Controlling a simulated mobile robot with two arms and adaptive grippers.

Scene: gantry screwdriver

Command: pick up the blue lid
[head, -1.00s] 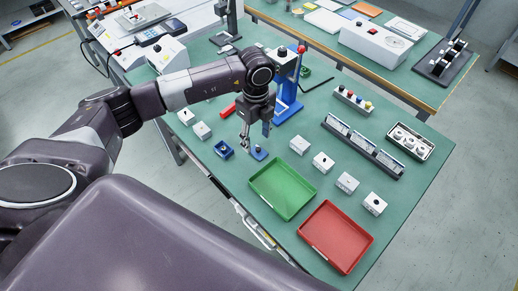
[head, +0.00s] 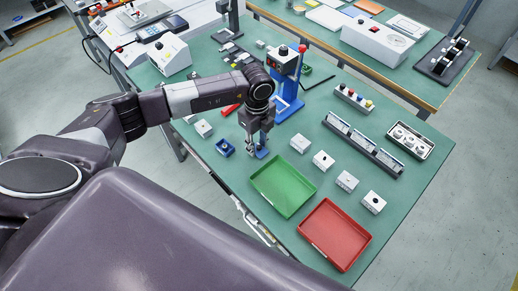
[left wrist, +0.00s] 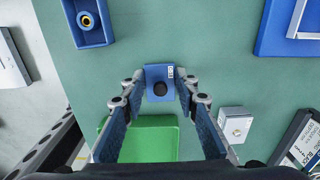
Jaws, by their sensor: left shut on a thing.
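The blue lid (left wrist: 155,73), a small flat block with a black knob and a white label, lies between the fingertips of my left gripper (left wrist: 160,92) in the left wrist view. In the head view the lid (head: 262,154) is partly hidden by my left gripper (head: 256,150), low over the green mat just behind the green tray. The left gripper is shut on the lid. I cannot tell whether the lid still touches the mat. My right gripper is not in view.
A blue open box (head: 225,148) stands left of the gripper. The green tray (head: 284,187) and red tray (head: 335,235) are in front. Several white boxes (head: 323,160) stand to the right. A blue stand (head: 287,85) with a red knob rises behind.

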